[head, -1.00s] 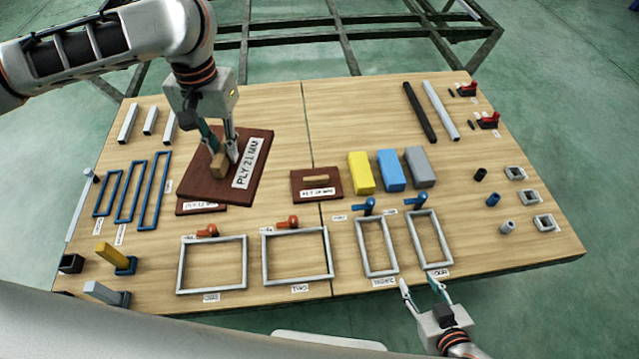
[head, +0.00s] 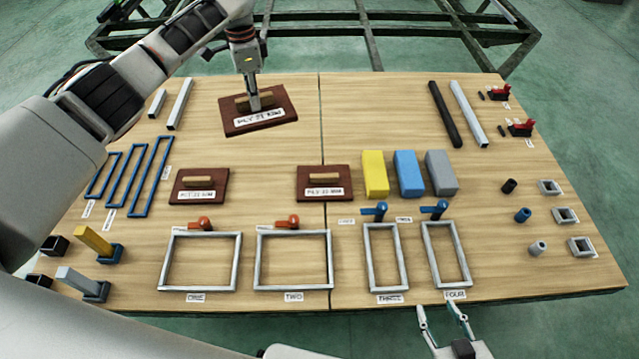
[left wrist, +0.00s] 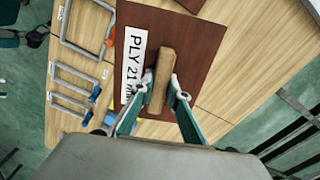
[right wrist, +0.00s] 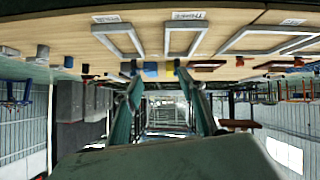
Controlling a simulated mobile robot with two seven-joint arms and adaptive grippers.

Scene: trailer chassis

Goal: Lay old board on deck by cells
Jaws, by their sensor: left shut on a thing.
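My left gripper (head: 254,100) is shut on the wooden handle of a dark red-brown board (head: 277,121) labelled PLY 21 MM. The board is over the back of the deck, left of the seam; I cannot tell whether it touches. In the left wrist view the fingers (left wrist: 157,100) pinch the handle (left wrist: 164,70). Two similar boards lie mid-deck, one at left (head: 220,186) and one by the seam (head: 341,178). Grey frame cells ONE (head: 163,262), TWO (head: 259,262), THREE (head: 369,255) and FOUR (head: 427,252) lie along the front. My right gripper (head: 442,308) is open and empty at the front edge.
Yellow (head: 375,174), blue (head: 408,174) and grey (head: 441,173) blocks stand right of the seam. Blue frames (head: 150,178) lie at left. A black bar (head: 444,113) and grey bar (head: 468,113) lie at back right. The deck's back middle is clear.

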